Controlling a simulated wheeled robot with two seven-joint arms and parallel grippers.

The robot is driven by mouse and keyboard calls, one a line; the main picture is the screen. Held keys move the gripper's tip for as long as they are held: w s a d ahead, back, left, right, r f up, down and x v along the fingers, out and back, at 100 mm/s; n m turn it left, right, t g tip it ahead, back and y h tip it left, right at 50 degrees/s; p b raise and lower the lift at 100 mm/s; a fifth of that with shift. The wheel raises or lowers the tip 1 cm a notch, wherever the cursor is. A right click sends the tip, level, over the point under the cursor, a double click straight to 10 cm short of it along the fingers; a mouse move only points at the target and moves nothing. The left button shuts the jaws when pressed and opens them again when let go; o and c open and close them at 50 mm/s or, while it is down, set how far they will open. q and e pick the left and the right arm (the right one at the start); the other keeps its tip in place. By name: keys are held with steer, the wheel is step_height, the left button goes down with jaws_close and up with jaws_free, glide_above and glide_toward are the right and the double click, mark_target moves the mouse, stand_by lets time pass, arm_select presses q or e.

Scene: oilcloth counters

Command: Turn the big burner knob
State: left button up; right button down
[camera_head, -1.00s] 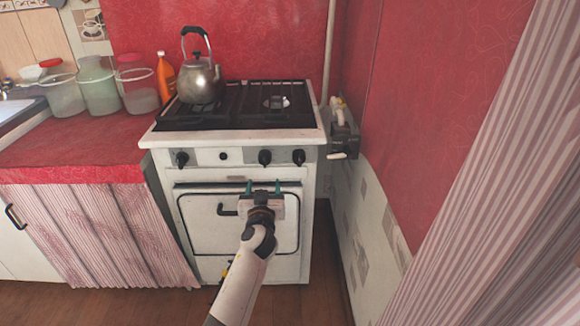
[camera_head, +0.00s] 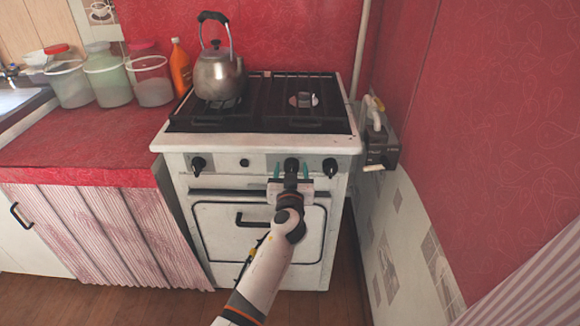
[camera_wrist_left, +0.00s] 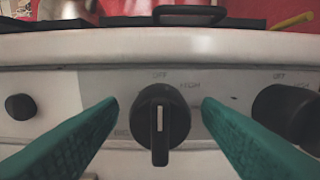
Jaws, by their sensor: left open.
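The stove's front panel carries black knobs. One round black knob (camera_wrist_left: 160,124) with a white pointer line sits between the two teal fingers of my left gripper (camera_wrist_left: 160,105) in the left wrist view. The fingers are open, one on each side, apart from it. The pointer line is upright, below the "OFF" mark. In the head view my left gripper (camera_head: 292,172) is in front of this middle-right knob (camera_head: 292,165). Another large knob (camera_wrist_left: 288,115) is to its right, and it also shows in the head view (camera_head: 330,167). A left knob (camera_head: 198,164) is free. My right gripper is not in view.
A metal kettle (camera_head: 218,76) stands on the left of the stove top (camera_head: 260,142). The oven door handle (camera_head: 250,218) is below the panel.

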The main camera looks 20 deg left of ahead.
arm_select(q)
steer(key=shift+s+d+r, duration=0.1)
steer(key=shift+c, duration=0.3)
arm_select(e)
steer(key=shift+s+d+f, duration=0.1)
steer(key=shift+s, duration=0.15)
arm_select(q)
steer(key=c, duration=0.9)
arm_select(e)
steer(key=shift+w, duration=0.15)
arm_select(q)
steer(key=shift+m, duration=0.5)
steer(key=m+b, duration=0.1)
steer(key=m, duration=0.2)
steer(key=shift+m, duration=0.8)
steer(key=shift+d+m, duration=0.1)
steer(key=shift+m, duration=1.4)
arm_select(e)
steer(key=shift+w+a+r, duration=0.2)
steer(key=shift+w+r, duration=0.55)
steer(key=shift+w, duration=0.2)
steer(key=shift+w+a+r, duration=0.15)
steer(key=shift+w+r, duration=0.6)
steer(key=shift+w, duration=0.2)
